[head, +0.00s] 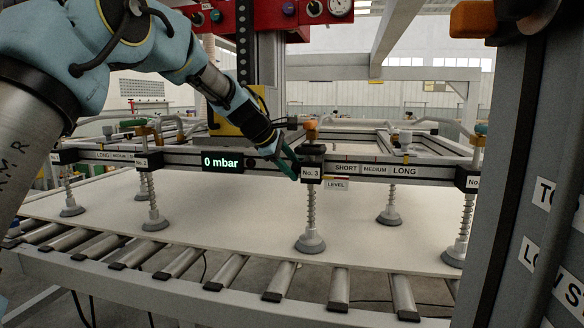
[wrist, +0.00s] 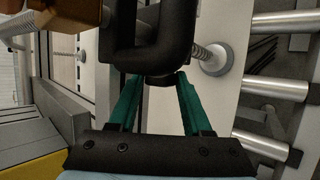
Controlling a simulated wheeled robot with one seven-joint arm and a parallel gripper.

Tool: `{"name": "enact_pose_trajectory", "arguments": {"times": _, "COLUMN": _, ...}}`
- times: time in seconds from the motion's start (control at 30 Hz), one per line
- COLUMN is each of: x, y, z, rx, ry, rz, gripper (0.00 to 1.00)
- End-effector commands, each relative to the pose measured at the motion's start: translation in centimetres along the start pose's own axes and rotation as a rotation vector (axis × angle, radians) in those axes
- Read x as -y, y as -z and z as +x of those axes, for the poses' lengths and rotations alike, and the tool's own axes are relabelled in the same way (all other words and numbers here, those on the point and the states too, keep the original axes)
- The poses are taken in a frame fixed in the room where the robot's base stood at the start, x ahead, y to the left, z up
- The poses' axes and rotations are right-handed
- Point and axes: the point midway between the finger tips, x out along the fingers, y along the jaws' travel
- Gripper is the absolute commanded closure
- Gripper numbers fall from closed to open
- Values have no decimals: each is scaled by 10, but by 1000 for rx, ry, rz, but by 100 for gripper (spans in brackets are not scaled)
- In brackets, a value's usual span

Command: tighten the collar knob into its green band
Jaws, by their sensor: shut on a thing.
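The black collar labelled No. 3 (head: 312,160) sits on the front beam, above a spring rod and a grey suction cup (head: 310,243). My gripper (head: 291,168) reaches it from the left, its green fingers at the collar's left side. In the wrist view, the fingers of my gripper (wrist: 159,79) stand on either side of a dark round knob (wrist: 160,81) under the black collar body (wrist: 168,40), shut on it. The knob is mostly hidden in the head view. I cannot make out a green band or any mark on the knob in either view.
The front beam carries a display (head: 221,162) reading "0 mbar". A pale board (head: 240,215) lies under the suction cups, over a roller conveyor (head: 180,262). A dark post (head: 500,160) stands close at the right. An orange part (wrist: 88,12) is near my gripper.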

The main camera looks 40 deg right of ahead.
Motion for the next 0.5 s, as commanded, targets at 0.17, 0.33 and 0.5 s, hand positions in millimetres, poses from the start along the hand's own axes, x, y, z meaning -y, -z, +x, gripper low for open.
{"name": "enact_pose_trajectory", "arguments": {"times": 0.17, "x": 2, "y": 1, "z": 1, "rx": 0, "ry": -3, "rz": 2, "gripper": 100}}
{"name": "enact_pose_trajectory", "arguments": {"times": 0.33, "x": 4, "y": 2, "z": 3, "rx": 0, "ry": -29, "rz": 12, "gripper": 100}}
{"name": "enact_pose_trajectory", "arguments": {"times": 0.5, "x": 7, "y": 3, "z": 6, "rx": 0, "ry": -81, "rz": 33, "gripper": 100}}
